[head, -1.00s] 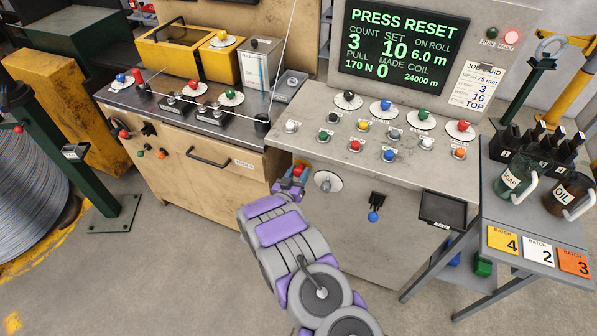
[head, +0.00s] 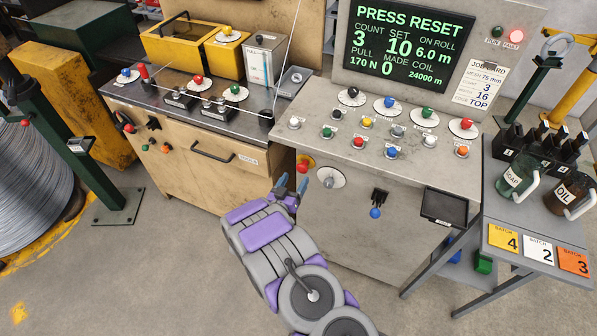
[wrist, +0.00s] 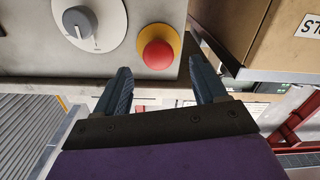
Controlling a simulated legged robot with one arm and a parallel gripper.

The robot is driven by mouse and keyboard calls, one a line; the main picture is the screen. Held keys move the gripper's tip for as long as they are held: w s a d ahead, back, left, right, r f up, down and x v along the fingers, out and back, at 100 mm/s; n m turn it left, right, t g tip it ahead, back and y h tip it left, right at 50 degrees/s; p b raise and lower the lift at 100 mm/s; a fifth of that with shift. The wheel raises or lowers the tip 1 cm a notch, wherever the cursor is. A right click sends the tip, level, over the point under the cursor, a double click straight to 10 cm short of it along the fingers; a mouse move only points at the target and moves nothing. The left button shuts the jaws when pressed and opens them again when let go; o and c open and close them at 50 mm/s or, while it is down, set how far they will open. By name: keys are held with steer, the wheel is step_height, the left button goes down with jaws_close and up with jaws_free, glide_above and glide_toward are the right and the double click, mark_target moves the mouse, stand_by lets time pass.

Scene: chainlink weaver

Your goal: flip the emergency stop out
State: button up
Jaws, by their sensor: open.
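The emergency stop is a red mushroom button on a yellow disc. In the head view the red button (head: 302,167) sits at the upper left corner of the grey console's front face. In the wrist view the red button (wrist: 157,55) shows whole, with its yellow disc (wrist: 178,42) around it. My gripper (head: 292,183) is just below and to the left of the button in the head view. In the wrist view its open fingers (wrist: 160,85) are apart and empty, with the button beyond the gap between them. The fingers do not touch the button.
A grey rotary knob on a white dial (wrist: 80,22) sits beside the button on the console face. A wooden drawer cabinet (head: 190,165) stands close on the button's other side.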

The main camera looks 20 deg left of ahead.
steer(key=s+a+p, duration=0.1)
steer(key=s, duration=1)
steer(key=shift+s, duration=0.25)
